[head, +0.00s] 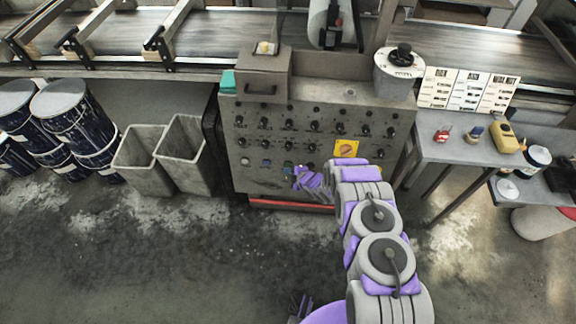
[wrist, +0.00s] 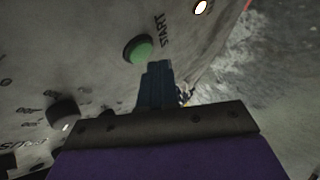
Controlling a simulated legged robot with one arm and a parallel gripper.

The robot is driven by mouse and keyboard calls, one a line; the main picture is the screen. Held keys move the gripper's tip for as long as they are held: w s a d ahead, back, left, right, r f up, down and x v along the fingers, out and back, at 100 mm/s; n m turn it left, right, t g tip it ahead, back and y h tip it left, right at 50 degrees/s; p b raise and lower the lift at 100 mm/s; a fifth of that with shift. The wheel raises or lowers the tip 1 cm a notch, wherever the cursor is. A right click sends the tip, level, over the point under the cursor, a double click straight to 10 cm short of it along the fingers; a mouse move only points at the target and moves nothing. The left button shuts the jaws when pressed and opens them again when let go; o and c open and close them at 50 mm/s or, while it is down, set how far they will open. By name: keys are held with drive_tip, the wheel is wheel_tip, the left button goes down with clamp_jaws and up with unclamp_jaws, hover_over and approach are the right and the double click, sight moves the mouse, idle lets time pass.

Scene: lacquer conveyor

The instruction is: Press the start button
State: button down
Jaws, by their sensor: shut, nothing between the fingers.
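The green start button (wrist: 138,50) is a round button beside the printed word START on the grey panel, in the upper middle of the wrist view. My gripper (wrist: 158,68) is shut and empty. Its dark fingertips end just beside the button's lower right edge; I cannot tell whether they touch it. In the head view my gripper (head: 298,174) is at the lower part of the control panel (head: 240,178), by the bottom row of buttons. My arm hides part of the panel's lower right.
Dark knobs (wrist: 62,112) sit on the panel left of the gripper. A yellow switch plate (head: 346,148) is right above my wrist. Two grey bins (head: 182,160) stand left of the panel. A table (head: 450,150) with small items stands to the right.

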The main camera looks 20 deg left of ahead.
drive_tip(key=shift+w, duration=0.15)
drive_tip(key=shift+w+a, duration=0.1)
drive_tip(key=shift+w, duration=0.15)
drive_tip(key=shift+w, duration=0.35)
idle(1.0)
drive_tip(key=shift+s, duration=0.1)
drive_tip(key=shift+s+r+p, duration=0.1)
drive_tip(key=shift+s+p, duration=0.55)
drive_tip(key=shift+p, duration=0.1)
drive_tip(key=s+p, duration=0.1)
drive_tip(key=s+d+p, duration=0.1)
drive_tip(key=s+p, duration=0.1)
drive_tip(key=s+r+p, duration=0.1)
drive_tip(key=s+p, duration=0.1)
drive_tip(key=shift+d, duration=0.2)
